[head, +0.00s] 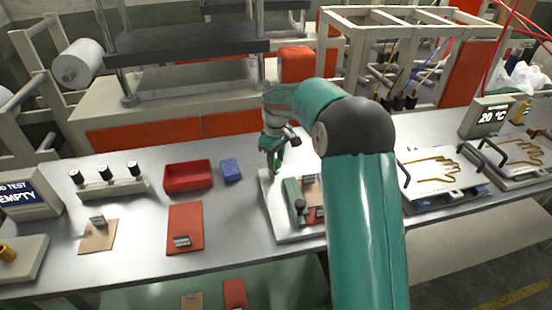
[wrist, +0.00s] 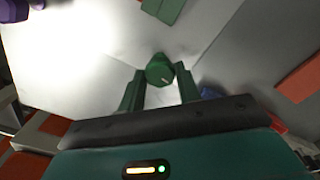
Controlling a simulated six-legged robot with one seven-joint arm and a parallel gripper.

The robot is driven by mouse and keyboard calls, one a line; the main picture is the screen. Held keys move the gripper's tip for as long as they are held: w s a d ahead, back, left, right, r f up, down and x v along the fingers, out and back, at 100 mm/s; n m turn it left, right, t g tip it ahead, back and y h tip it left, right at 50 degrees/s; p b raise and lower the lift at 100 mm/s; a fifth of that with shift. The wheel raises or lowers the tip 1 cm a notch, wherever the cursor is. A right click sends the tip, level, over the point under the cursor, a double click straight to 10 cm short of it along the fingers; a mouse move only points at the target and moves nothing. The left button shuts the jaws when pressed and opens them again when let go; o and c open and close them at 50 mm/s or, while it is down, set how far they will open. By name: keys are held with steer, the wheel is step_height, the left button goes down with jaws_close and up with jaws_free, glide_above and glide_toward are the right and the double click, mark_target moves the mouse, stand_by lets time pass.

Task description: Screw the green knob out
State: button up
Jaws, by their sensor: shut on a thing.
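The green knob (wrist: 160,70) shows in the wrist view as a short round cap with a pale mark on its face. My gripper (wrist: 159,77) has one finger on each side of it and is shut on it. In the head view my gripper (head: 273,163) points down over the back left corner of a pale plate (head: 283,230) on the bench. I cannot make out the knob in the head view; the fingers hide it. Whether the knob is still in its thread cannot be told.
A fixture with a green block (head: 293,195) stands on the plate, close right of my gripper. A blue block (head: 231,170) and a red tray (head: 188,176) lie to the left. A press (head: 185,45) stands behind. The bench between tray and plate is mostly clear.

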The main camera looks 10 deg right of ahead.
steer(key=shift+n, duration=1)
steer(key=o, duration=1)
step_height(320, 180, up, 14)
steer(key=shift+f, duration=0.1)
